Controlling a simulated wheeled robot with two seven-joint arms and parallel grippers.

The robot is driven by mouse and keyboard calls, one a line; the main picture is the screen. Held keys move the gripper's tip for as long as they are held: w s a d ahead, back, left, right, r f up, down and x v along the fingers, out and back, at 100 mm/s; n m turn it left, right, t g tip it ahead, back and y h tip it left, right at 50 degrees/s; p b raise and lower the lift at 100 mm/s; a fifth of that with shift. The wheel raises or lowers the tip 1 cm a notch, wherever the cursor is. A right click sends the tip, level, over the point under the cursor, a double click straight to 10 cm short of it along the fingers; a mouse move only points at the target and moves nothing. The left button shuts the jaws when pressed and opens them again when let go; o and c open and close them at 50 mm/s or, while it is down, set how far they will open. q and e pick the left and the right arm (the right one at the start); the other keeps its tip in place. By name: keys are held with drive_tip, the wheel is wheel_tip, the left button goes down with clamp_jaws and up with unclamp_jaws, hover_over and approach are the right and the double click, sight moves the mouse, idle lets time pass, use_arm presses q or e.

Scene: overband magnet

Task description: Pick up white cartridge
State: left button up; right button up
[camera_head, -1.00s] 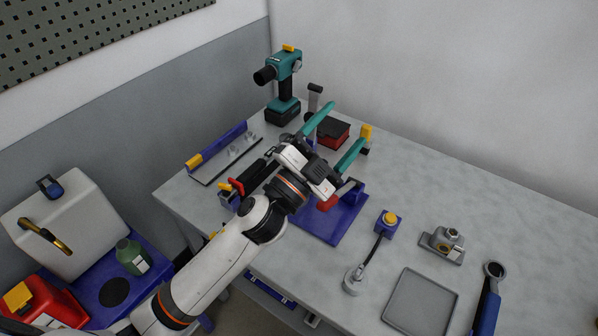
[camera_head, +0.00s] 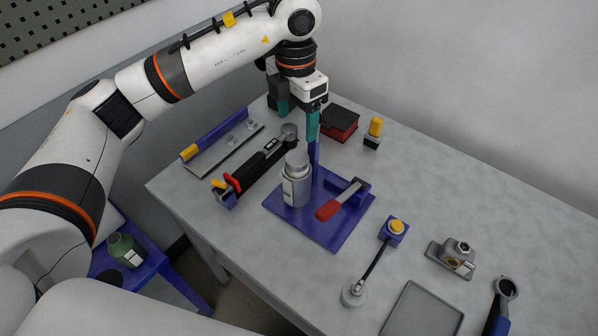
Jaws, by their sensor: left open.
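A pale grey-white canister with a label, which looks like the white cartridge (camera_head: 297,187), stands upright on the blue base plate (camera_head: 325,238). My left gripper (camera_head: 312,138) points down above and behind the canister, apart from it. A red-handled lever or clamp (camera_head: 342,200) sits on the same plate, right of the canister. My right gripper is not in view.
A black torch-like tool (camera_head: 262,160) lies left of the plate, beside a blue-edged rail (camera_head: 222,145). A dark red box (camera_head: 340,123) and a yellow-topped block (camera_head: 374,132) stand behind. A yellow button box (camera_head: 394,229) and grey tray (camera_head: 424,312) are at right. The table's right rear is clear.

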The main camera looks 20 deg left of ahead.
sight(297, 158)
use_arm(q)
wheel_tip(297, 158, down, 6)
drive_tip(key=shift+s+a+f+p, duration=0.1)
drive_tip(key=shift+f+p, duration=0.15)
drive_tip(key=shift+p, duration=0.75)
wheel_tip(297, 158, down, 4)
drive_tip(key=shift+s+f+p, duration=0.1)
drive_tip(key=shift+p, duration=1)
drive_tip(key=shift+f, duration=0.5)
drive_tip(key=c, duration=1.4)
drive_tip(key=shift+r, duration=0.1)
